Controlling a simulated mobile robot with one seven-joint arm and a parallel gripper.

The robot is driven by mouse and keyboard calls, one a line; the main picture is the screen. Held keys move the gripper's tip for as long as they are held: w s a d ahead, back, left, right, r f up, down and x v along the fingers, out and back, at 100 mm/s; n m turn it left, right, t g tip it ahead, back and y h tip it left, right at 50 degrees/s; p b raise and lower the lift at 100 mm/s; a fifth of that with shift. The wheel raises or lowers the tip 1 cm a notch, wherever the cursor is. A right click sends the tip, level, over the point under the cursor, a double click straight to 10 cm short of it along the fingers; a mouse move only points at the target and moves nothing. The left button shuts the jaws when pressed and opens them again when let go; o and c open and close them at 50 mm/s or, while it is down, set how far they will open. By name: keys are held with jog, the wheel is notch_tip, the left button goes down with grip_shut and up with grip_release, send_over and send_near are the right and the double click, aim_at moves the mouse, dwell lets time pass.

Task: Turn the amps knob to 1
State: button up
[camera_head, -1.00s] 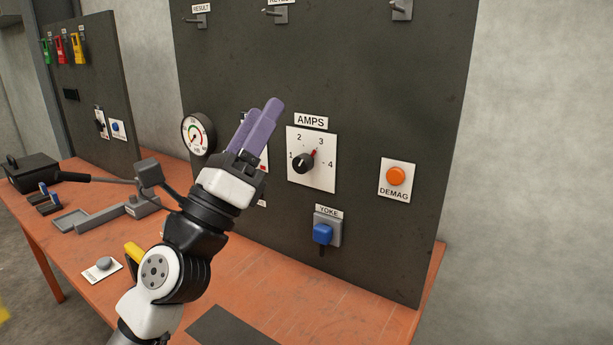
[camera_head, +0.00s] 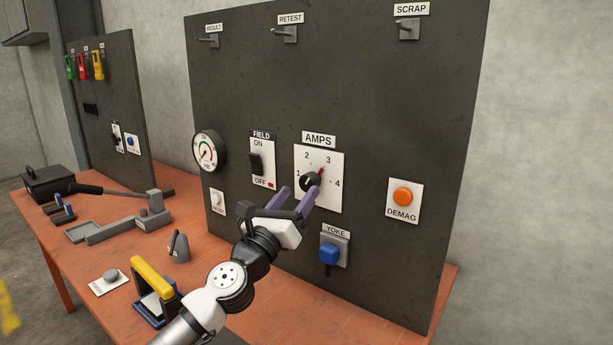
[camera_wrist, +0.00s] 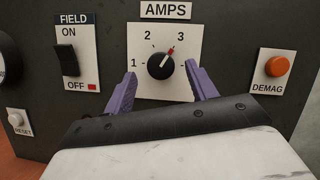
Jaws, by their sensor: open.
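The amps knob (camera_head: 311,181) is a black round knob on a white plate (camera_head: 332,200) marked 1 to 4, under the AMPS label (camera_head: 319,140). I see no contact with the knob.
The FIELD switch (camera_head: 255,164) is left of the knob, and the orange DEMAG button (camera_head: 403,196) is right. The blue YOKE connector (camera_head: 329,253) is below. A gauge (camera_head: 206,150) is farther left. A yellow-topped yoke (camera_head: 153,281) stands on the orange table (camera_head: 290,322).

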aim_at(306, 183)
jog(key=x, duration=0.5)
jog(key=shift+p, duration=0.4)
jog(key=c, duration=1)
